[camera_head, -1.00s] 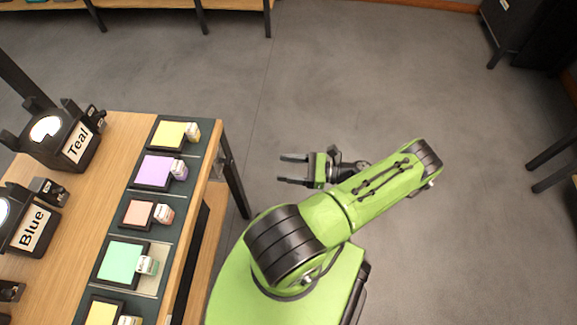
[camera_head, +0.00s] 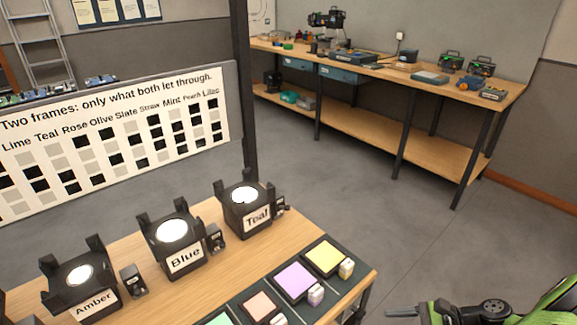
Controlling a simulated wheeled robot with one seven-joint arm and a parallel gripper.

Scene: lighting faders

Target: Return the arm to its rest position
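My green arm shows only in part at the bottom right corner. My gripper (camera_head: 402,312) is at the bottom edge, to the right of the work table (camera_head: 135,248) and over the grey floor. One dark finger shows, pointing left. The other finger is not visible, so how far apart they are cannot be told. Nothing is seen held at the visible finger. Most of the arm is cut off by the frame.
The table bears lamps labelled Amber (camera_head: 85,286), Blue (camera_head: 176,242) and Teal (camera_head: 247,208). Yellow (camera_head: 324,257) and lilac (camera_head: 295,280) filter frames lie at its right side. A chart board (camera_head: 120,135) stands behind. A workbench (camera_head: 440,104) lines the back wall. Open floor lies between.

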